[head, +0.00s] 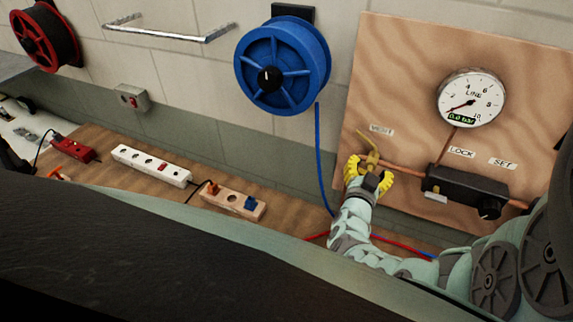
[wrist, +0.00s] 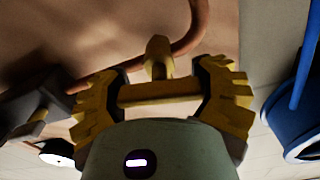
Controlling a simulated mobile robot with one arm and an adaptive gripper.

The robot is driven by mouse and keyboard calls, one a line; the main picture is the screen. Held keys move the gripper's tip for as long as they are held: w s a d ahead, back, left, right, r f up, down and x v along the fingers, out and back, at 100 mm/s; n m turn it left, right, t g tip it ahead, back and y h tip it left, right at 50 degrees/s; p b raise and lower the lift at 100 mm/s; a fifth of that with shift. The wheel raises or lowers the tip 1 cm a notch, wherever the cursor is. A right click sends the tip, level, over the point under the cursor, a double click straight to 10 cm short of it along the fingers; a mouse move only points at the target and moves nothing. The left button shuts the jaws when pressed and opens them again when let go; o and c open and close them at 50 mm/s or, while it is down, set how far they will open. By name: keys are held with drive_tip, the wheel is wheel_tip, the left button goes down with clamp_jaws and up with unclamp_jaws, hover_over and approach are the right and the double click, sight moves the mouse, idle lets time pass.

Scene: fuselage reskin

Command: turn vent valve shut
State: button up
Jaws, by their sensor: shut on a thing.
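The vent valve (head: 373,158) is a brass fitting under the VENT label on the wooden board. Its lever slants up and to the left in the head view. My gripper (head: 369,177) has yellow fingers and is at the valve, just below the label. In the wrist view, my gripper (wrist: 160,93) has one finger on each side of a brass bar of the valve (wrist: 158,58), which spans between them. The fingers are shut on this bar. The exact contact is partly hidden in the head view.
A gauge (head: 471,98) reads 0.0 bar at the upper right of the board. A black regulator block (head: 465,190) sits right of my gripper. A blue hose reel (head: 283,66) hangs to the left, its hose running down beside the board. Power strips (head: 151,166) lie on the bench.

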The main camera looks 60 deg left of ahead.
drive_tip(key=shift+d+f+m+b, duration=0.15)
drive_tip(key=shift+m+b, duration=0.45)
drive_tip(key=shift+b, duration=0.35)
drive_tip(key=m+b, duration=0.1)
drive_tip(key=b, duration=0.1)
drive_tip(key=m+b, duration=0.1)
drive_tip(key=b, duration=0.1)
drive_tip(key=shift+f+m+b, duration=0.3)
drive_tip(key=m+b, duration=0.4)
drive_tip(key=b, duration=0.3)
drive_tip(key=shift+f, duration=0.15)
drive_tip(key=m+b, duration=0.4)
drive_tip(key=b, duration=0.1)
drive_tip(key=shift+m, duration=0.4)
drive_tip(key=shift+r+m+b, duration=0.25)
drive_tip(key=shift+m+b, duration=0.85)
drive_tip(key=shift+m, duration=0.3)
drive_tip(key=shift+r, duration=0.1)
drive_tip(key=o, duration=1.2)
